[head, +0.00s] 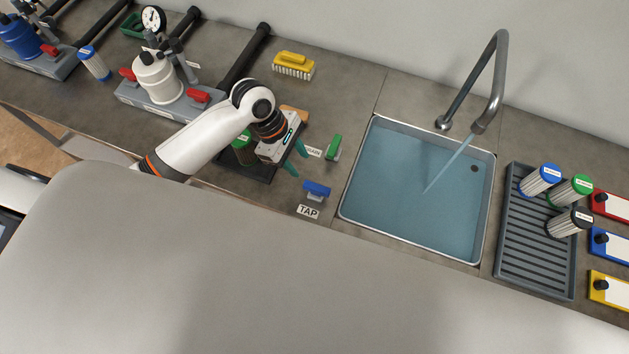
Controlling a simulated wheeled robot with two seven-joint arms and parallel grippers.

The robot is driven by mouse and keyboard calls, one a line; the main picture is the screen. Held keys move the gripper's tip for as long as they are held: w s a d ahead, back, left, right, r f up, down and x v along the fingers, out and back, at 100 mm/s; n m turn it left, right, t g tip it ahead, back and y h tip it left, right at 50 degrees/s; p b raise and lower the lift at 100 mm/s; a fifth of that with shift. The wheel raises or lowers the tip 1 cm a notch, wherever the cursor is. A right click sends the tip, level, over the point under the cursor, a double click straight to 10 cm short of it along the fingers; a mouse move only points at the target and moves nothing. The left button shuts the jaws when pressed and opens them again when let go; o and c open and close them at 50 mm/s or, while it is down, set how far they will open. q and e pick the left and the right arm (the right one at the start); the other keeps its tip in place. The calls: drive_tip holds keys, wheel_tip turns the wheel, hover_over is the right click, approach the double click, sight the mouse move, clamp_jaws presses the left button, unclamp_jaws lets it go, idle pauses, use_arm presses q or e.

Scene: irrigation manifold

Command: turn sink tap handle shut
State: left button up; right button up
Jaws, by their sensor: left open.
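The sink tap handle (316,189) is a blue lever on the counter just left of the sink, beside a label reading TAP (308,211). A stream of water runs from the grey spout (488,112) into the sink (349,190), which holds bluish water. My right gripper is not in view.
A green handle (333,147) with its own label stands close to the left gripper. A yellow brush (293,65) lies at the back. A drying rack (509,250) with several capped filters is right of the sink. A manifold with a white housing (154,78) stands at left.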

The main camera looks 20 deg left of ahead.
sight(317, 187)
use_arm(q)
drive_tip(key=shift+n, duration=0.3)
drive_tip(key=x, duration=1.1)
drive_tip(key=shift+d+f+p, duration=0.15)
drive_tip(key=shift+f+p, duration=0.2)
drive_tip(key=shift+f, duration=0.05)
clamp_jaws()
